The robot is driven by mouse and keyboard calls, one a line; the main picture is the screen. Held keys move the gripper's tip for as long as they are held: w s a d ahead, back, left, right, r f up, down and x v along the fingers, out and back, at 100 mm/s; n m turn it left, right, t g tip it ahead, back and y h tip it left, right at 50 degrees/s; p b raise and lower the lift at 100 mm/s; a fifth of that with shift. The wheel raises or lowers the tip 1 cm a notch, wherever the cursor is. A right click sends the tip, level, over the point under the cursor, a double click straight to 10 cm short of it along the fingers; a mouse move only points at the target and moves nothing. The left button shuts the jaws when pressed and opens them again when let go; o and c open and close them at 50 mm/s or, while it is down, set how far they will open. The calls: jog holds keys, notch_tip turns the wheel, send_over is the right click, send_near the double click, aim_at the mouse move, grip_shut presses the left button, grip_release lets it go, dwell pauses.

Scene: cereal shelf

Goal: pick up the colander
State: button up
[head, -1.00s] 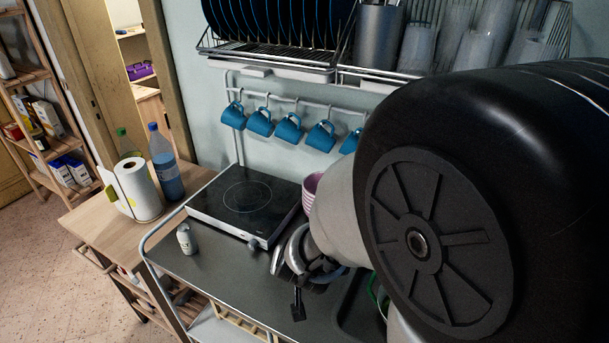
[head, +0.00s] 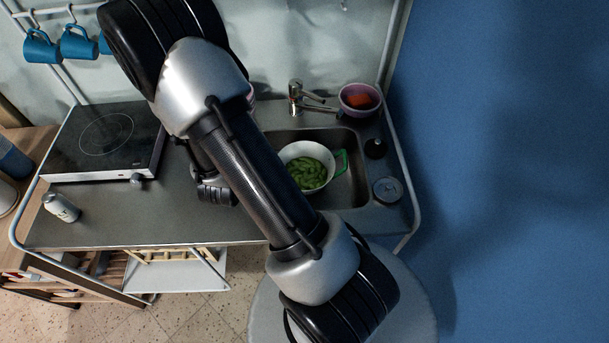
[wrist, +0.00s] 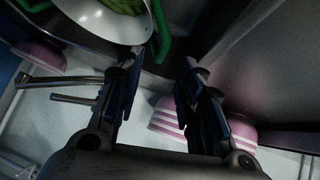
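The colander (head: 325,178) is a white bowl with a green handle on its right, holding green pods. It sits in the sink, and my arm crosses in front of its left side. The colander also shows at the top of the wrist view (wrist: 100,22), cut off by the frame edge, with a green handle on its right side. My gripper (wrist: 160,62) is open, with its two dark fingers apart and nothing between them. In the wrist view the fingertips appear just below the colander's rim. I cannot tell whether they touch it.
A faucet (head: 296,95) stands behind the sink (head: 350,190). A pink bowl (head: 346,108) with red contents is at the back right, and a can (head: 387,190) at the right. Striped pink bowls (wrist: 168,118) lie beyond my gripper.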

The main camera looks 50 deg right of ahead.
jog(key=b+x, duration=0.1)
jog(key=x, duration=0.3)
jog(key=b+x, duration=0.1)
jog(key=x, duration=0.3)
jog(key=shift+w+a, duration=0.1)
jog(key=shift+w, duration=0.1)
jog(key=shift+r, duration=0.1)
jog(key=shift+c, duration=0.6)
grip_shut()
